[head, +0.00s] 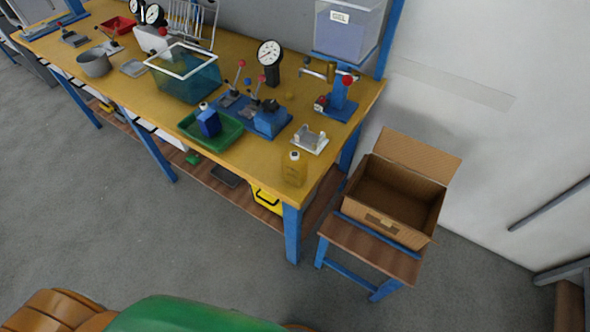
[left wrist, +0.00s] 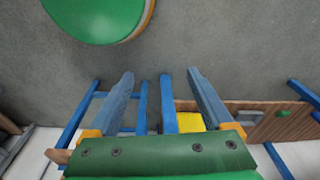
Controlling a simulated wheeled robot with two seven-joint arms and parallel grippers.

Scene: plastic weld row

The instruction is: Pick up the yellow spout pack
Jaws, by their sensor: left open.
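The yellow spout pack (head: 294,168) stands upright on the yellow workbench (head: 240,160), near its front right corner, with a pale cap on top. My left gripper (left wrist: 160,78) shows in the left wrist view with its two blue-grey fingers spread apart and nothing between them but floor and blue legs further off. It is not seen in the head view and is apart from the pack. I cannot make out the pack in the left wrist view. My right gripper is in neither view.
A small metal fixture (head: 309,139) stands just behind the pack. A green tray (head: 228,138) with a blue pack (head: 208,121) lies to its left. An open cardboard box (head: 426,215) sits on a low stand to the right. The floor (head: 110,210) before the bench is clear.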

